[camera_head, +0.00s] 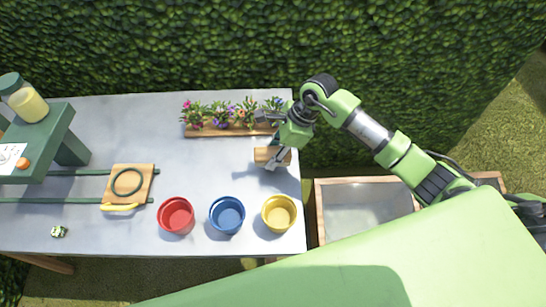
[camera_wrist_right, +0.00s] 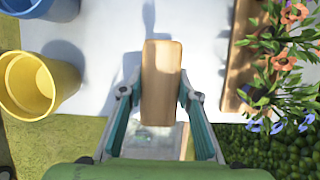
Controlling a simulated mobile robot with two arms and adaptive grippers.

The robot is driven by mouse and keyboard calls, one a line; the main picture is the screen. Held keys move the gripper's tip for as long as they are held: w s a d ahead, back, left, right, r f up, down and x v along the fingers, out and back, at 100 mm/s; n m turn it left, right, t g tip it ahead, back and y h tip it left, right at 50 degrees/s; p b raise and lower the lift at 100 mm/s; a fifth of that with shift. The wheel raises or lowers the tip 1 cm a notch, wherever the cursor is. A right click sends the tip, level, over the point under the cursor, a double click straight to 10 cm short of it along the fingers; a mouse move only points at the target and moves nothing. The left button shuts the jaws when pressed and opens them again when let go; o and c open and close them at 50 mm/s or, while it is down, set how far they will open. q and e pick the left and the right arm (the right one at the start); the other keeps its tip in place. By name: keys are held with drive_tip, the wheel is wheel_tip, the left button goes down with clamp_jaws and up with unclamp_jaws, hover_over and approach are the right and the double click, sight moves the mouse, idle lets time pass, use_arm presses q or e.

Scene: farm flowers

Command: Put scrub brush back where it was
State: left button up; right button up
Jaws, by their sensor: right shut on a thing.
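The scrub brush shows as a plain wooden block (camera_head: 264,155) near the right end of the grey table; it also shows in the right wrist view (camera_wrist_right: 162,65). My right gripper (camera_head: 277,158) is shut on it, with a finger on each long side in the wrist view (camera_wrist_right: 160,96). Its bristles are hidden beneath the block. I cannot tell whether the brush touches the tabletop or is slightly above it. My left gripper is not in view.
A wooden flower planter (camera_head: 228,131) stands behind the brush. Red (camera_head: 176,216), blue (camera_head: 227,215) and yellow (camera_head: 279,213) pots line the front. A wooden board (camera_head: 128,185) lies on green rails at left, by a green stand (camera_head: 45,140). A wood-framed basin (camera_head: 365,208) is beyond the right edge.

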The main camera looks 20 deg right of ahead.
drive_tip(key=shift+w+f, duration=0.2)
drive_tip(key=shift+f, duration=0.15)
wheel_tip(320, 180, down, 2)
drive_tip(key=shift+f+p, duration=0.1)
drive_tip(key=shift+p, duration=0.75)
drive_tip(key=shift+f, duration=0.25)
drive_tip(key=shift+d, duration=0.1)
drive_tip(key=shift+f, duration=0.1)
drive_tip(key=shift+f+b, duration=0.35)
drive_tip(key=shift+b, duration=0.2)
drive_tip(key=o, duration=0.9)
drive_tip(key=shift+s, duration=0.15)
drive_tip(key=shift+o, duration=0.4)
drive_tip(key=shift+f, duration=0.1)
